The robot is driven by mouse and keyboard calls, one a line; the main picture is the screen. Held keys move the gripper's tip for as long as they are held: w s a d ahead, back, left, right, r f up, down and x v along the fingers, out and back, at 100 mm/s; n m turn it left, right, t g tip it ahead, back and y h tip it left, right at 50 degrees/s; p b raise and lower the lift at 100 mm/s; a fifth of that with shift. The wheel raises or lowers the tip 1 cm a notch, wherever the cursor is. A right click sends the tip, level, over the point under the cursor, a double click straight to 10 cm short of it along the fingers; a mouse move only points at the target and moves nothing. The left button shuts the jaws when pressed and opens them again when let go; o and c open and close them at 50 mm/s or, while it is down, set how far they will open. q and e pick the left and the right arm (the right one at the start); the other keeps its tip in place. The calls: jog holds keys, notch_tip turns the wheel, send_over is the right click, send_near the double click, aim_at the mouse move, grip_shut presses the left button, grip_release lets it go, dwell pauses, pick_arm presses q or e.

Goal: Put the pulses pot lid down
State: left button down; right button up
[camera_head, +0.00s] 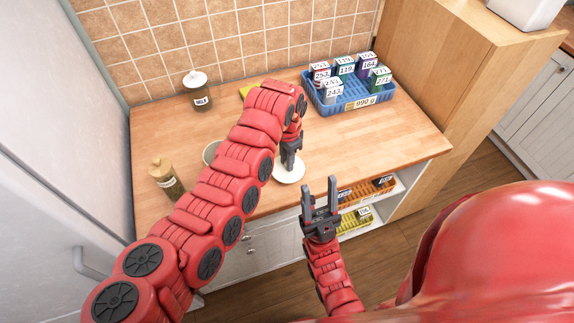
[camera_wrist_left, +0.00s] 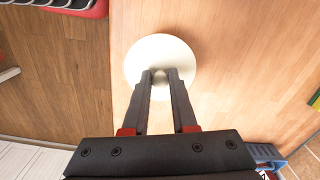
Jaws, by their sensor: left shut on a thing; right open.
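A round white lid (camera_head: 289,171) is under my left gripper (camera_head: 289,158), near the front edge of the wooden counter. In the left wrist view the lid (camera_wrist_left: 160,48) is below the fingers (camera_wrist_left: 160,76), which are shut on its small knob. I cannot tell whether the lid touches the counter or hangs just above it. A pale round pot (camera_head: 209,152) stands left of my left arm, partly hidden by it; its label is not visible. My right gripper (camera_head: 320,192) is open and empty, in front of the counter with its fingers pointing up.
A jar with a white lid (camera_head: 197,91) stands at the back left, and a jar with a wooden lid (camera_head: 166,178) at the front left. A blue crate (camera_head: 350,101) of numbered packs is at the back right. The counter (camera_head: 375,145) right of the lid is clear.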

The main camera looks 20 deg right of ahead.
pick_arm(q)
notch_tip(320, 180, down, 3)
jog(key=shift+w+d+r+p, duration=0.1)
jog(key=shift+w+p, duration=0.05)
jog(key=shift+p, duration=0.95)
jog(key=shift+f, duration=0.4)
jog(key=shift+f, duration=0.15)
jog(key=c, duration=0.7)
grip_release()
